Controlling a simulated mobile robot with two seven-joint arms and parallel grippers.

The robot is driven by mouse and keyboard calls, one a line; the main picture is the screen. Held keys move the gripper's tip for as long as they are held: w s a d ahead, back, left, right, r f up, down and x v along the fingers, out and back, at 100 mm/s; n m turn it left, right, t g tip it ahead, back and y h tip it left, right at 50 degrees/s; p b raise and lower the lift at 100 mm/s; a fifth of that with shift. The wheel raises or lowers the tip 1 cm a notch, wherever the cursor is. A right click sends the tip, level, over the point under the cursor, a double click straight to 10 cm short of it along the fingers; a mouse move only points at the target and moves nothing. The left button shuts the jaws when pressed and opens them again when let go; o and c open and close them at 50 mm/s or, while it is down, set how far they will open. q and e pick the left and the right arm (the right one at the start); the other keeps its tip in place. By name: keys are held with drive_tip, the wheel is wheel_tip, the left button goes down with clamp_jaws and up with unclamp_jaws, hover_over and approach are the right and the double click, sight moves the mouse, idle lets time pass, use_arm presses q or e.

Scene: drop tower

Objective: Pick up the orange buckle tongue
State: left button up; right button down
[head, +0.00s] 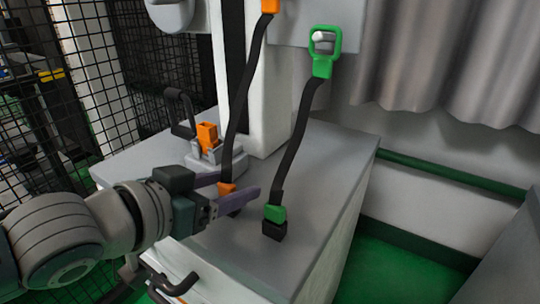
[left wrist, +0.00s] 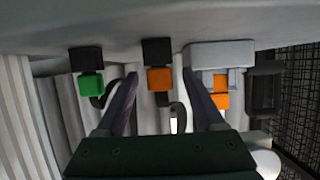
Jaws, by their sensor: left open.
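Orange parts show in three places, and I cannot tell for sure which is the buckle tongue. One orange piece (head: 227,189) is at the foot of a black strap (head: 243,110); it also shows in the left wrist view (left wrist: 160,79), below a black block. Another orange piece (head: 270,5) at the strap's top is cut off by the picture edge. An orange block (head: 207,136) stands in a grey mount (head: 223,160). My left gripper (head: 238,184) is open, its purple fingers on either side of the strap-foot orange piece. Contact cannot be told. My right gripper is not in view.
A green piece (head: 275,213) on a black block sits right of my gripper; its strap rises to a green frame (head: 323,66) hanging on the panel. A black handle (head: 181,112) stands behind the mount. The grey top's right side (head: 325,165) is clear.

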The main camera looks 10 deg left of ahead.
use_arm(q)
drive_tip(key=c, duration=1.1)
drive_tip(key=shift+r, duration=0.15)
